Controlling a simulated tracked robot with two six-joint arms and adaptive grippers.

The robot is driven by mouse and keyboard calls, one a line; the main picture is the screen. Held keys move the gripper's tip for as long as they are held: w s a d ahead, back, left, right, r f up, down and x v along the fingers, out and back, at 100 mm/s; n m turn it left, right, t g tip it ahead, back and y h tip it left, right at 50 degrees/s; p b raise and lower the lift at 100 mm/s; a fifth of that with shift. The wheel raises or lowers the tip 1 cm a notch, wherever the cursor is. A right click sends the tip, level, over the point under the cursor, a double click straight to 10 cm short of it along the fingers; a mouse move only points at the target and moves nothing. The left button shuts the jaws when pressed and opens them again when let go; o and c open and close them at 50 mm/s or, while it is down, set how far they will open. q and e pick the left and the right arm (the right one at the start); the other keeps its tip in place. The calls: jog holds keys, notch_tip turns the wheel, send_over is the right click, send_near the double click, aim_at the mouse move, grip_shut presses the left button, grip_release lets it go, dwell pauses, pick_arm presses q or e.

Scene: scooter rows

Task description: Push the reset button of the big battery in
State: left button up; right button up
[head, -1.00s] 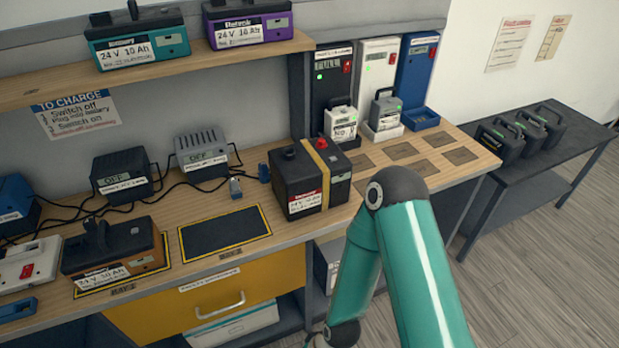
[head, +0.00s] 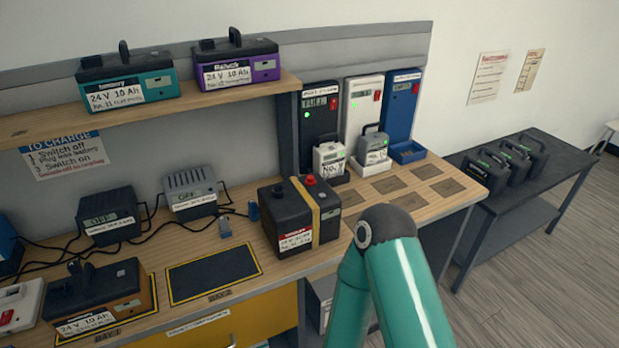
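The big battery (head: 283,222) is a black block with a yellow strap and a white and red label, upright on the wooden bench. A red button (head: 310,181) sits on its top, right of the strap, and stands proud of the surface. My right arm (head: 393,262) is teal with a dark elbow and comes up at the lower right, in front of the bench and to the right of the battery. Its gripper is out of the picture. My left arm and gripper do not show.
An empty bay mat (head: 213,273) lies left of the battery, and an orange and black battery (head: 97,297) stands on the bay further left. Chargers (head: 190,192) with loose cables stand behind. A shelf (head: 150,108) holds teal and purple batteries. Small packs (head: 373,147) stand at upright chargers.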

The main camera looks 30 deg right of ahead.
grip_shut()
dwell(1.4)
